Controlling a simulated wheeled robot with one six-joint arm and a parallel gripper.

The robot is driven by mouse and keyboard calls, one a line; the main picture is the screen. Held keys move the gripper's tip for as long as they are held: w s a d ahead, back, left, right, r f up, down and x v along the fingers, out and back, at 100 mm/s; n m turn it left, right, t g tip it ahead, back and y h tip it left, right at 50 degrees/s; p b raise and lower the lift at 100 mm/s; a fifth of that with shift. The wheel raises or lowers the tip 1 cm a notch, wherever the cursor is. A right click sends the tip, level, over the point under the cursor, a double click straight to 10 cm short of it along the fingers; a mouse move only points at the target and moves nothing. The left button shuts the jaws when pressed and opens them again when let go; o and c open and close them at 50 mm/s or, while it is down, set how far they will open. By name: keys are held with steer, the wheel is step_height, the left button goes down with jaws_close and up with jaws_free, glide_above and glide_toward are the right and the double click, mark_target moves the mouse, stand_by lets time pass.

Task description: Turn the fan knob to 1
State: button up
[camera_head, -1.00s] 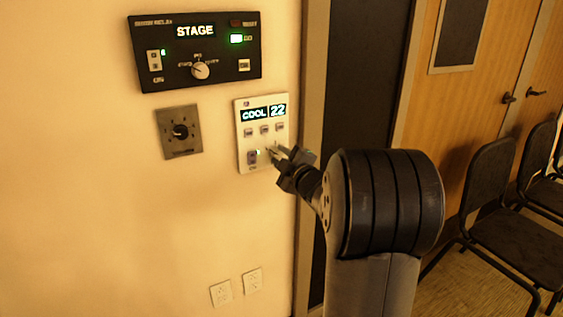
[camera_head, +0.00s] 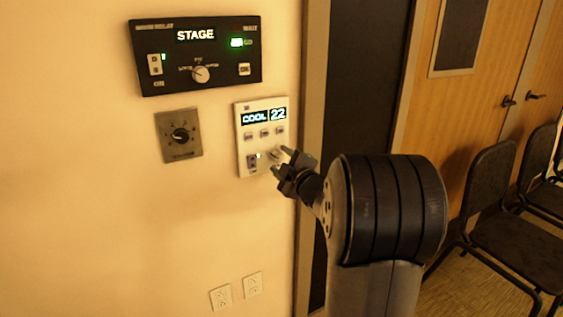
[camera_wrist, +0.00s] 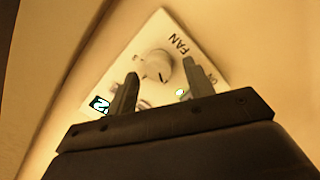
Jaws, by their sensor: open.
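The white wall panel (camera_head: 240,140) reads "COOL" and "22" and has a row of buttons below the display. In the wrist view the same panel (camera_wrist: 205,50) is tilted and shows the word "FAN" beside a round, pale knob (camera_wrist: 156,66). In the head view the knob at the panel's lower right is partly covered by my gripper (camera_head: 290,161). My gripper is open, and in the wrist view its fingers (camera_wrist: 158,84) stand on either side of the knob's near part. Contact cannot be told.
A black "STAGE" panel (camera_head: 225,75) with its own knob is above left. A grey dial plate (camera_head: 181,150) is left of the white panel.

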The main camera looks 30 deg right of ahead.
steer(key=s, duration=1)
steer(key=shift+s+d, duration=0.15)
steer(key=shift+s, duration=0.05)
steer(key=shift+w, duration=0.15)
steer(key=w, duration=1)
steer(key=shift+w, duration=0.25)
steer(key=shift+w+r, duration=0.1)
steer(key=shift+p, duration=0.35)
